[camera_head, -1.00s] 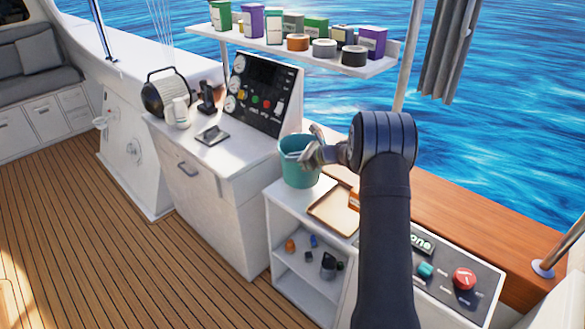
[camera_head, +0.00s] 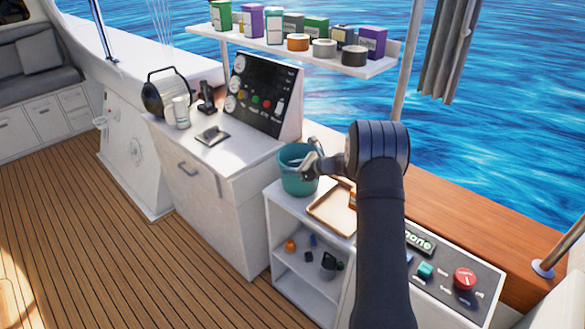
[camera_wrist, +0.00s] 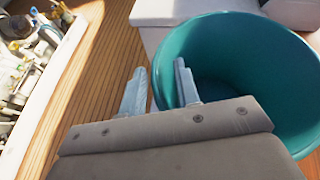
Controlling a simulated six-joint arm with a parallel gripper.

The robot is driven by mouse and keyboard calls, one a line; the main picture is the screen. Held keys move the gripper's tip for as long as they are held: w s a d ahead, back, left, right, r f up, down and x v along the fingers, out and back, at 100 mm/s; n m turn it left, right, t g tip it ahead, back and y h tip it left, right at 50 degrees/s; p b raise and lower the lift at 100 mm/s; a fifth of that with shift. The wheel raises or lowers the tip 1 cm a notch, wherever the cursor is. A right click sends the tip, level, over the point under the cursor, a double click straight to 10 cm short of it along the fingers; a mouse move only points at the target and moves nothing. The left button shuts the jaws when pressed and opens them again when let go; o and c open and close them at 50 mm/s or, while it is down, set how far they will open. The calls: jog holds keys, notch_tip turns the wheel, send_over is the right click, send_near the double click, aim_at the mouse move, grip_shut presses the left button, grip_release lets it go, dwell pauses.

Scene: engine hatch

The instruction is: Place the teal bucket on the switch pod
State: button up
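The teal bucket (camera_head: 298,182) is upright at the left end of the low white shelf's top, and its base appears to rest there. It also fills the right of the wrist view (camera_wrist: 255,70). My gripper (camera_head: 306,167) is at the bucket's rim. In the wrist view my gripper (camera_wrist: 160,78) has its fingers apart, one outside the bucket and one inside, with a gap around the rim. No separate switch pod can be told for sure; a panel with a red button (camera_head: 464,279) and a teal knob lies at the lower right.
A shallow tan tray (camera_head: 330,212) lies right of the bucket. A taller white cabinet (camera_head: 235,155) with a gauge panel (camera_head: 262,95) stands to the left. A shelf (camera_head: 300,59) with boxes and tape rolls hangs above. Small items sit inside the low white shelf (camera_head: 274,220).

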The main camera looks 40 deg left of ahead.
jog(key=shift+r, duration=0.1)
jog(key=shift+w+d+r, duration=0.1)
jog(key=shift+d+r, duration=0.1)
jog(key=shift+d, duration=0.15)
jog(key=v, duration=1.1)
jog(key=x, duration=1.2)
notch_tip(320, 180, up, 3)
jog(key=shift+d+f, duration=0.1)
jog(key=shift+r, duration=0.55)
jog(key=shift+f, duration=0.1)
